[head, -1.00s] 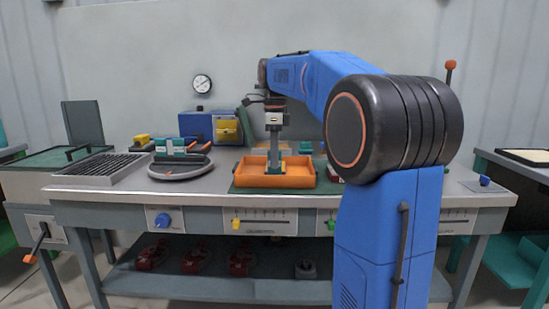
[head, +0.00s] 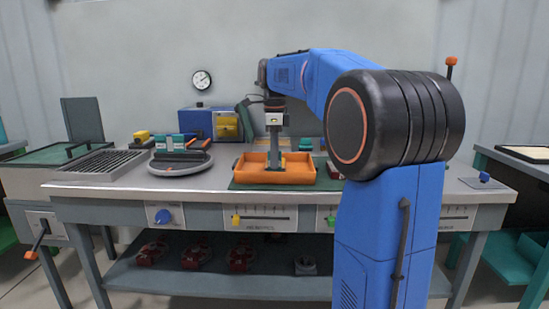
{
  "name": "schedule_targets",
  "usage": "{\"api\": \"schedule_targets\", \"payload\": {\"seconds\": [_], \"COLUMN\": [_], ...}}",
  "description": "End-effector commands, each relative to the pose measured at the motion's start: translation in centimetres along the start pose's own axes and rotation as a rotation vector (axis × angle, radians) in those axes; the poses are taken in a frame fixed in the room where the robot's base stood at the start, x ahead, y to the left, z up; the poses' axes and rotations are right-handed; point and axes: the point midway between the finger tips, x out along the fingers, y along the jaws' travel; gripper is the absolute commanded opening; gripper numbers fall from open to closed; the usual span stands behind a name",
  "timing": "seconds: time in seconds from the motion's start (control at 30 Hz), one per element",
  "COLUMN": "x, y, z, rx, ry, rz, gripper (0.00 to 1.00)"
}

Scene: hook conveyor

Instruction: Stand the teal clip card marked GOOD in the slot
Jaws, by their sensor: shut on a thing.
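My gripper (head: 275,160) points straight down into the orange tray (head: 262,177) near the middle of the bench. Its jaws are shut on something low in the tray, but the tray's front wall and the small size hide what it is. Teal pieces with pale parts (head: 170,142) rest on a round grey stand (head: 180,168) left of the tray. I cannot read any GOOD marking on them. A small teal piece (head: 305,144) shows behind the tray's right side. I cannot make out the slot for certain.
A grey ribbed rack (head: 97,166) lies at the bench's left. A blue box with a yellow front (head: 212,124) stands behind. My arm hides part of the bench's right half. A dark green mat (head: 325,180) lies under the tray.

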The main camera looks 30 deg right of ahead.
Motion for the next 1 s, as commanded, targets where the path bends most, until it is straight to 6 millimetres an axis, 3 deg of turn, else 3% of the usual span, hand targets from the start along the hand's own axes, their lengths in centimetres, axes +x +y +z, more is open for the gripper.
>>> {"api": "schedule_targets", "payload": {"seconds": [0.6,0.63,0.7,1.0], "x": [0.75,0.75,0.75,0.68], "y": [-0.01,-0.01,-0.01,-0.02], "z": [0.0,0.0,0.0,0.01], "rx": [0.0,0.0,0.0,0.0], "ry": [0.0,0.0,0.0,0.0], "rz": [-0.001,-0.001,0.0,-0.001], "gripper": [0.0,0.15,0.32,0.32]}}
